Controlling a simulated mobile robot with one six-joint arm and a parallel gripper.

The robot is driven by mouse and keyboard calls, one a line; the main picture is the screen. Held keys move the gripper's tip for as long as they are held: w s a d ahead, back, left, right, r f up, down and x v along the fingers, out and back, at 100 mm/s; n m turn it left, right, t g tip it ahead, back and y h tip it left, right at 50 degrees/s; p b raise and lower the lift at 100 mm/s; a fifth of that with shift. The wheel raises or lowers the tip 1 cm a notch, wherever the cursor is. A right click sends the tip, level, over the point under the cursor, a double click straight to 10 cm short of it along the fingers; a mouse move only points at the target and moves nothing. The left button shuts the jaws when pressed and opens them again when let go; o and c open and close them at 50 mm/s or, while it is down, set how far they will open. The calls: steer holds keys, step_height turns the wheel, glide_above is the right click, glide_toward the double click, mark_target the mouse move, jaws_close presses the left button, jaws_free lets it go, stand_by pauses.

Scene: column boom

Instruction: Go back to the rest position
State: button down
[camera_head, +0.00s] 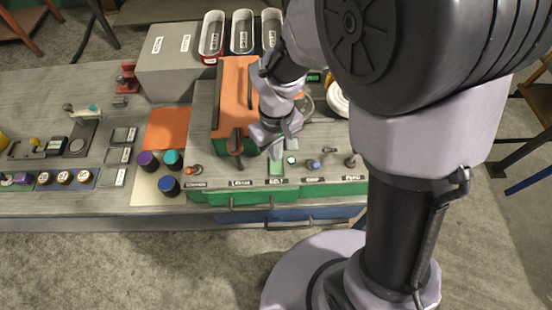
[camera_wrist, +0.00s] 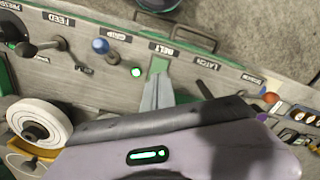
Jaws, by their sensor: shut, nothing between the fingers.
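My gripper (camera_head: 278,150) is over the front of the green-and-grey machine panel (camera_head: 325,172), beside the orange cover (camera_head: 235,90). Its fingers are together with nothing seen between them. In the wrist view the fingertips of my gripper (camera_wrist: 158,84) are by a green strip (camera_wrist: 160,64) at the BELT label; I cannot tell whether they touch it. A lit green button (camera_wrist: 136,71) is beside them, and it also shows in the head view (camera_head: 292,160). My arm rises from the fingers to the upper right of the head view.
A blue-topped knob (camera_wrist: 100,45) and the FEED lever (camera_wrist: 40,47) stand near the fingers. A white roll (camera_wrist: 38,122) lies close by. Three bins (camera_head: 242,33) and a grey box (camera_head: 172,55) stand behind. Several dark-sided knobs (camera_head: 148,161) are to the left. Floor is open in front.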

stand_by(0.3)
steer(key=s+d+r+m+t+y+b, duration=0.1)
steer(key=s+d+r+m+t+b, duration=0.2)
steer(key=s+m+b, duration=0.2)
steer(key=s+d+r+m+t+y+b, duration=0.1)
steer(key=s+d+r+m+t+b, duration=0.1)
steer(key=s+m+b, duration=0.3)
steer(key=s+d+r+b, duration=0.1)
steer(key=b, duration=0.3)
steer(key=shift+s+d+t, duration=0.2)
steer(key=shift+d+t, duration=0.15)
steer(key=shift+t, duration=0.05)
